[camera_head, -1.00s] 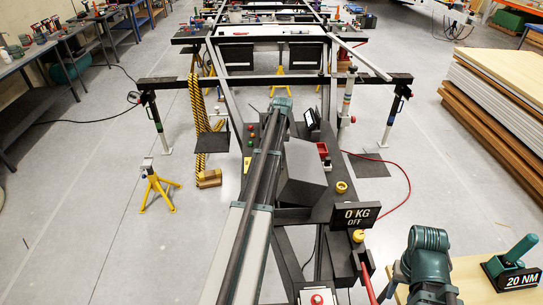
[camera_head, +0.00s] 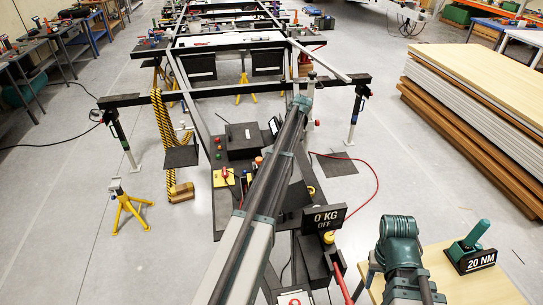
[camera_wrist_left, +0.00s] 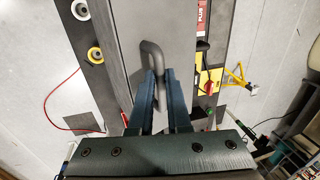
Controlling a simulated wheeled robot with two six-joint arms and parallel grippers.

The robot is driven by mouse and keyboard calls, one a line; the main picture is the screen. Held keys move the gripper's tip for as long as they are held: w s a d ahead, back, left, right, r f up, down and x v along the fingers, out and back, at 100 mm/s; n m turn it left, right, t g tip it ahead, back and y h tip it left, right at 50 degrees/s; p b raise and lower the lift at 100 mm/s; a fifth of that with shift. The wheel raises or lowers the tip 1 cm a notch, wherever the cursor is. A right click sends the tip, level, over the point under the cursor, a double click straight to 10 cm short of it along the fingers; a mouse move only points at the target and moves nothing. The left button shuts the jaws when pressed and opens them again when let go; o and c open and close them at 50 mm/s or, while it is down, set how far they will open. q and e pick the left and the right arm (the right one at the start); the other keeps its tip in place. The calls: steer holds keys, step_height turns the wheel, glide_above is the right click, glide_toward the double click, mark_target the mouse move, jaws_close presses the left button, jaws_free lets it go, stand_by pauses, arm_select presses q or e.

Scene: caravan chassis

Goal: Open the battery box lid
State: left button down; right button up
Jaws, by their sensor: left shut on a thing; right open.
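In the left wrist view, the battery box lid (camera_wrist_left: 122,45) is a flat grey panel that fills the middle. A dark bent handle (camera_wrist_left: 152,48) stands on it. My left gripper (camera_wrist_left: 158,86) has its two blue-green fingers shut on the handle's lower part. In the head view my left arm crosses the box and hides most of it; a grey part of the box (camera_head: 296,201) shows to the right of the arm. How far the lid is tilted cannot be told. My right gripper (camera_head: 399,229) is at the lower right, open, away from the box; its fingertips are hard to make out.
A black "0 KG OFF" display (camera_head: 325,218) stands right of my left arm. A yellow panel with a red switch (camera_head: 223,178) lies left of it. A "20 NM" tool stand (camera_head: 473,250) is beside my right arm. A yellow jack stand (camera_head: 129,207) is on the floor.

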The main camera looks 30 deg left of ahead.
arm_select(q)
steer(key=w+d, duration=0.1)
steer(key=w+d+f+b, duration=0.1)
steer(key=shift+w+d, duration=0.2)
steer(key=shift+d, duration=0.1)
steer(key=shift+w+d+f+g+y+b, duration=0.15)
steer(key=shift+w+d+g+y+b, duration=0.3)
steer(key=shift+w+d+g+y, duration=0.15)
steer(key=c, duration=0.9)
jaws_free()
steer(key=shift+o, duration=0.2)
steer(key=p+v, duration=1.3)
steer(key=v, duration=0.1)
